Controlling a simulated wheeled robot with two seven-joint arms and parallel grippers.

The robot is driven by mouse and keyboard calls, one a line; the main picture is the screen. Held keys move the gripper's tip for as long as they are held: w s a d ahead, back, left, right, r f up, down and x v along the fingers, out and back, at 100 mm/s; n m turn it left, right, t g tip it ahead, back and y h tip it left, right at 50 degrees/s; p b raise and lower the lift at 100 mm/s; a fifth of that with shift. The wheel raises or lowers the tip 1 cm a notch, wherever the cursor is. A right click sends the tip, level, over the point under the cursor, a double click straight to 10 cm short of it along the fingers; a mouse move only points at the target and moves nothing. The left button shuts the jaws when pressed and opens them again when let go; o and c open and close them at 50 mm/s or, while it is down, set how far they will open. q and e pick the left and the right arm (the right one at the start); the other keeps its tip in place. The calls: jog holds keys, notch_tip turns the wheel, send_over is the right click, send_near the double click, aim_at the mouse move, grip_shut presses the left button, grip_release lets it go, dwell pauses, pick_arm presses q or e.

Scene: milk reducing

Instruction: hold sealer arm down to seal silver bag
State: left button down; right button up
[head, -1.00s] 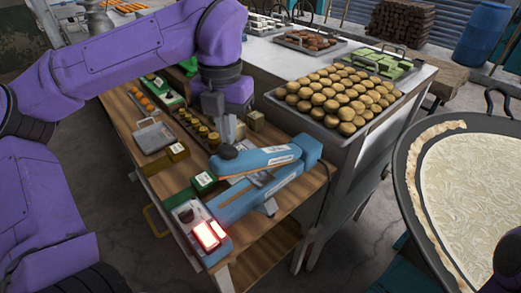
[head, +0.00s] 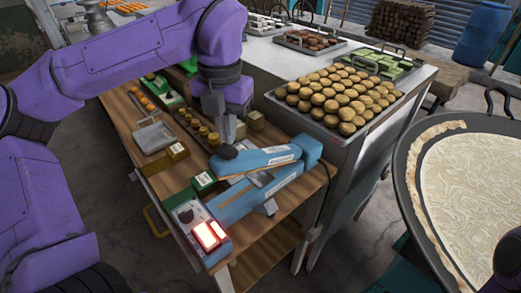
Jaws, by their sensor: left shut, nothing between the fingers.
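The blue sealer (head: 250,200) stands on the wooden table, with a red light glowing at its front end. Its blue upper arm (head: 262,160) is hinged at the right and stays raised a little, with a gap above the base. My left gripper (head: 229,142) comes down from above onto the dark tip of the sealer arm. It is shut and holds nothing; it looks in contact with the tip, though I cannot tell for certain. A small silver patch (head: 262,178) shows between arm and base; I cannot tell whether it is the bag. My right gripper is not in view.
Small green and brown boxes (head: 204,183), a grey tray (head: 154,138) and rows of small jars (head: 203,131) crowd the table left of the sealer. A tray of round sweets (head: 335,95) stands behind. A large pan (head: 405,190) is at the right.

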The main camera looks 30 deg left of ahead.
aim_at(216, 160)
pick_arm(q)
jog(key=shift+s+f+b, duration=0.1)
jog(key=shift+f+b, duration=1.05)
jog(key=shift+f, duration=0.25)
jog(key=shift+s+a+f+b, duration=0.2)
jog(key=shift+s+f+b, duration=0.2)
jog(key=shift+f+b, duration=0.25)
jog(key=shift+s+a+f+b, duration=0.15)
jog(key=shift+s+f+b, duration=0.2)
jog(key=shift+f+b, duration=0.25)
jog(key=shift+f, duration=0.1)
jog(key=shift+s+a+f+b, duration=0.15)
jog(key=shift+s+f+b, duration=0.15)
jog(key=shift+f+b, duration=0.4)
jog(key=shift+s+a+f+b, duration=0.1)
jog(key=shift+s+f+b, duration=0.3)
jog(key=shift+f, duration=0.55)
